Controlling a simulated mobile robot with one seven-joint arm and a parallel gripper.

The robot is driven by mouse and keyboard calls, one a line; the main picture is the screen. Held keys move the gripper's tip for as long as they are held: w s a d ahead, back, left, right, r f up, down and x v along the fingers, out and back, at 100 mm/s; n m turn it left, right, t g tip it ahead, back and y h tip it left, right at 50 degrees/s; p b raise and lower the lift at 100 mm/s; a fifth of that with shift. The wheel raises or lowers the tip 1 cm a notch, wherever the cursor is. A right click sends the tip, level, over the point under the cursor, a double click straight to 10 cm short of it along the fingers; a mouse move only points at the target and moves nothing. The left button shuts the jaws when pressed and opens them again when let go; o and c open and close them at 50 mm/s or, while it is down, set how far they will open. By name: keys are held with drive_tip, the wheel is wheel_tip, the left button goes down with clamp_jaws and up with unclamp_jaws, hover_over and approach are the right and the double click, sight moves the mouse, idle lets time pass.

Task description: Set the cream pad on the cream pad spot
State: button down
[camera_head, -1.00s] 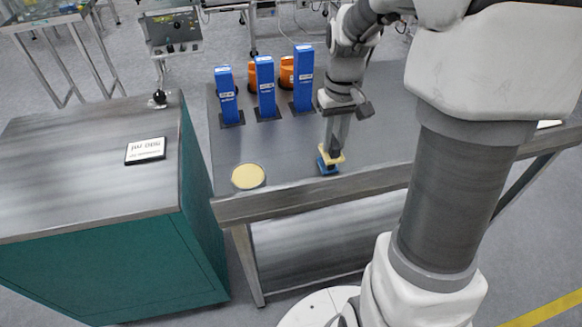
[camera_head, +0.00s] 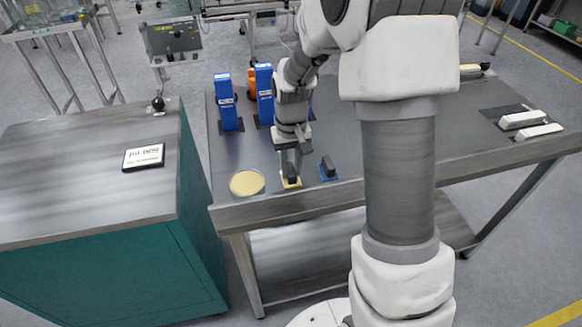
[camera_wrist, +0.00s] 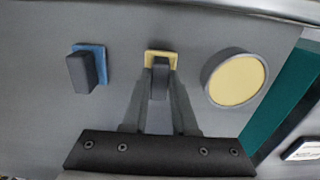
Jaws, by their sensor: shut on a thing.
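The cream pad (camera_head: 291,183) is a small square cream plate with a dark upright grip block. My gripper (camera_head: 291,163) is shut on that block, with the plate below the fingertips. In the wrist view the cream pad (camera_wrist: 161,55) shows between my gripper's fingers (camera_wrist: 160,80). I cannot tell whether the pad touches the table. A round cream disc with a grey rim (camera_head: 247,183), the likely cream pad spot, lies just left of the pad near the table's front edge. In the wrist view the disc (camera_wrist: 238,80) is right of the pad, apart from it.
A blue pad with a dark block (camera_head: 328,172) stands on the grey table (camera_head: 225,160), right of my gripper. Blue upright boxes (camera_head: 227,102) stand behind, partly hidden by my arm. A teal cabinet (camera_head: 110,245) with a small sign (camera_head: 144,156) is at left. White items (camera_head: 522,119) lie far right.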

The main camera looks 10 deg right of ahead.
sight(291, 170)
drive_tip(key=shift+f, duration=0.15)
drive_tip(key=c, duration=0.7)
unclamp_jaws()
wheel_tip(291, 170, up, 12)
drive_tip(key=f+p, duration=0.1)
drive_tip(key=p, duration=0.1)
drive_tip(key=s+r+t, duration=0.2)
drive_tip(key=s+r, duration=0.4)
drive_tip(key=s, duration=0.4)
drive_tip(key=s+r+t, duration=0.3)
drive_tip(key=s+r, duration=0.2)
drive_tip(key=s, duration=0.6)
drive_tip(key=shift+d+r+t, duration=0.2)
drive_tip(key=shift+r+t, duration=0.1)
drive_tip(key=shift+r, duration=0.1)
